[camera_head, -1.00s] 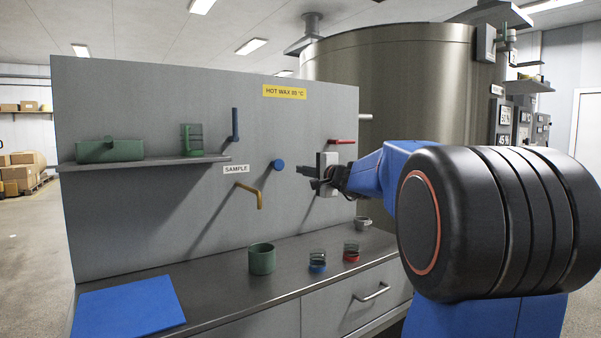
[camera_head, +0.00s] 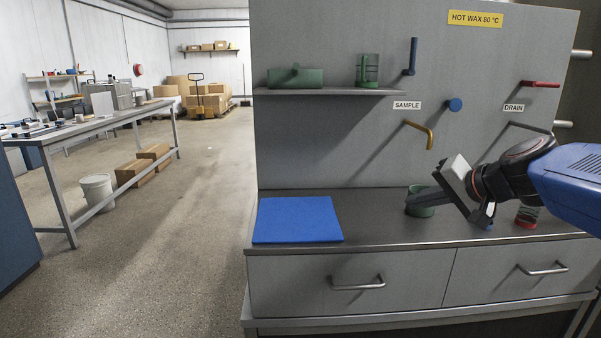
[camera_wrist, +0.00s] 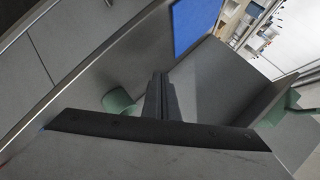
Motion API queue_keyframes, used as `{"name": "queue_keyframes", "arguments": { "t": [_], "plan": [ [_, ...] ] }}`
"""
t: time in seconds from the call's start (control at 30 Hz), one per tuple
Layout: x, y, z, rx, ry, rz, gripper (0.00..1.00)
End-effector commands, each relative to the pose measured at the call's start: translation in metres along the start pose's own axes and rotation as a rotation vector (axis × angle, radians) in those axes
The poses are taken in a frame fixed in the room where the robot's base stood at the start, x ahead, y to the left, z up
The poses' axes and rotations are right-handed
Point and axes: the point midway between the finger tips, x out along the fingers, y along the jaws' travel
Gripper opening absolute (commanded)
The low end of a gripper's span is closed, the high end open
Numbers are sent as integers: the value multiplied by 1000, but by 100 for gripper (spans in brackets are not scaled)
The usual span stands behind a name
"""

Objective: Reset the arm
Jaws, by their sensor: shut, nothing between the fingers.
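My gripper (camera_head: 428,200) is at the right in the head view, over the counter, its fingers pointing left. They overlap the green cup (camera_head: 417,207) in that view. In the wrist view my gripper (camera_wrist: 160,95) shows its fingers together, with nothing between them. The green cup (camera_wrist: 117,101) stands beside the fingers there, to their left. My blue arm reaches in from the right edge.
The counter (camera_head: 375,232) carries a blue mat (camera_head: 298,219) and a red-based item (camera_head: 526,215) partly behind my arm. Open floor lies left.

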Motion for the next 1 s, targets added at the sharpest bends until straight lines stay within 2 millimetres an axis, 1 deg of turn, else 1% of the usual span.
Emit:
{"name": "queue_keyframes", "arguments": {
  "t": [0.03, 0.07, 0.1, 0.17, 0.2, 0.27, 0.3, 0.4, 0.5, 0.63, 0.77, 1.0],
  "plan": [
    [-4, 9, 30, -58, -40, 38, 0],
    [-6, 17, 46, -90, -64, 66, 0],
    [-9, 28, 67, -136, -95, 103, 0],
    [-15, 47, 96, -204, -138, 160, 0],
    [-20, 60, 114, -251, -166, 198, 0],
    [-29, 82, 138, -320, -202, 257, 0],
    [-35, 96, 153, -366, -225, 297, 0],
    [-50, 132, 182, -472, -271, 389, 0],
    [-63, 161, 200, -558, -299, 467, 0],
    [-74, 185, 211, -629, -318, 532, 0],
    [-79, 195, 214, -656, -323, 559, 0],
    [-79, 195, 214, -658, -323, 561, 0]
  ]
}}
